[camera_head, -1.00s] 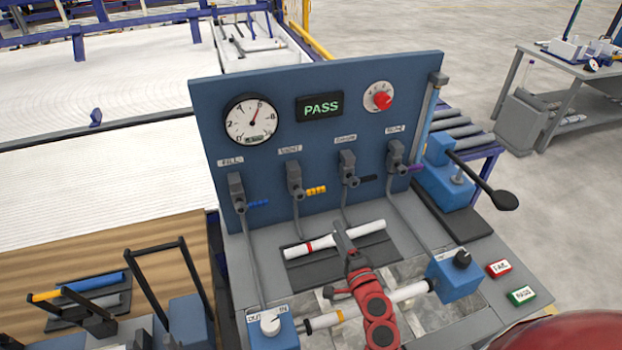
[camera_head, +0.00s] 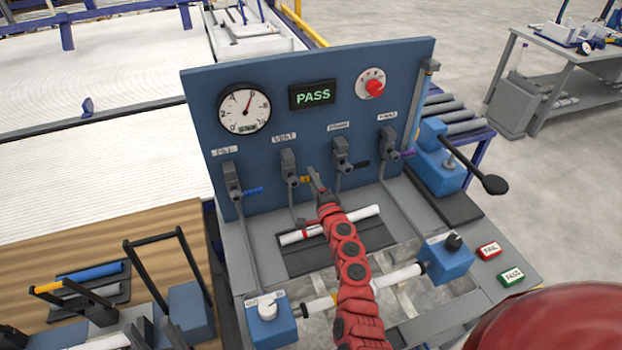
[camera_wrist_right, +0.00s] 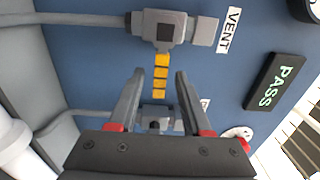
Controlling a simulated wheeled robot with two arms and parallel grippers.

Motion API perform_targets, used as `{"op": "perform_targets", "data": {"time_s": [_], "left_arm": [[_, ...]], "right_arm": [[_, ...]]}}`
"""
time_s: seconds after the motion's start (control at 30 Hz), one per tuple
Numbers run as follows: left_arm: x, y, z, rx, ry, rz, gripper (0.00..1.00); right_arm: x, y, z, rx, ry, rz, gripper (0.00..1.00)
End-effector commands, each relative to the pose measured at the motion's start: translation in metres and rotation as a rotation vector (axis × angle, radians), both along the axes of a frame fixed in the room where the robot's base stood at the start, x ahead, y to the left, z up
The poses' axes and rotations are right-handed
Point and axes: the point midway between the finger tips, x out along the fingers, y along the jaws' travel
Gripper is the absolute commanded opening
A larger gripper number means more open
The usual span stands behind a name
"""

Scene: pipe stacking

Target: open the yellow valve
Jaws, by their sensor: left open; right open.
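The yellow valve is the VENT valve on the blue panel, a dark grey body (camera_head: 289,165) with a short yellow handle (camera_head: 303,180) pointing right. In the right wrist view the yellow handle (camera_wrist_right: 160,75) extends from the grey valve body (camera_wrist_right: 158,28) toward my gripper. My right gripper (camera_head: 316,180) is at the handle's free end. Its two fingers (camera_wrist_right: 158,84) are open, one on each side of the handle, with visible gaps. My left gripper is not in view.
A blue-handled valve (camera_head: 232,180) is to the left; a black-handled valve (camera_head: 342,156) and a purple-handled valve (camera_head: 390,142) are to the right. The gauge (camera_head: 243,108) and green PASS display (camera_head: 313,95) are above. A white pipe (camera_head: 365,214) lies below my arm.

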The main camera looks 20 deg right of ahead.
Motion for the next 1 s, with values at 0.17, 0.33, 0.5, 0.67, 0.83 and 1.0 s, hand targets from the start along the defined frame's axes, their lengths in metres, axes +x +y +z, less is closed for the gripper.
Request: {"op": "perform_targets", "data": {"time_s": [0.17, 0.33, 0.5, 0.67, 0.83, 1.0], "left_arm": [[0.0000, 0.0000, -0.0039, 0.000, 0.000, 0.000, 0.50], [0.0001, 0.0000, -0.0039, 0.000, 0.000, 0.000, 0.50], [0.0000, 0.0000, -0.0038, 0.000, 0.000, 0.000, 0.50], [0.0000, 0.0000, -0.0038, 0.000, 0.000, 0.000, 0.50], [0.0000, 0.0000, -0.0038, 0.000, 0.000, 0.000, 0.50], [0.0000, 0.0000, -0.0038, 0.000, 0.000, 0.000, 0.50]], "right_arm": [[0.0121, 0.0008, -0.0012, 0.000, 0.002, 0.001, 0.49], [0.0141, 0.0008, -0.0007, -0.001, 0.002, 0.000, 0.49], [0.0137, 0.0008, -0.0007, -0.001, 0.002, 0.000, 0.43], [0.0136, 0.0007, -0.0007, -0.001, 0.002, 0.000, 0.15], [0.0135, 0.0007, -0.0008, -0.001, 0.002, 0.000, 0.00], [0.0134, 0.0008, -0.0010, -0.001, 0.003, 0.000, 0.00]]}}
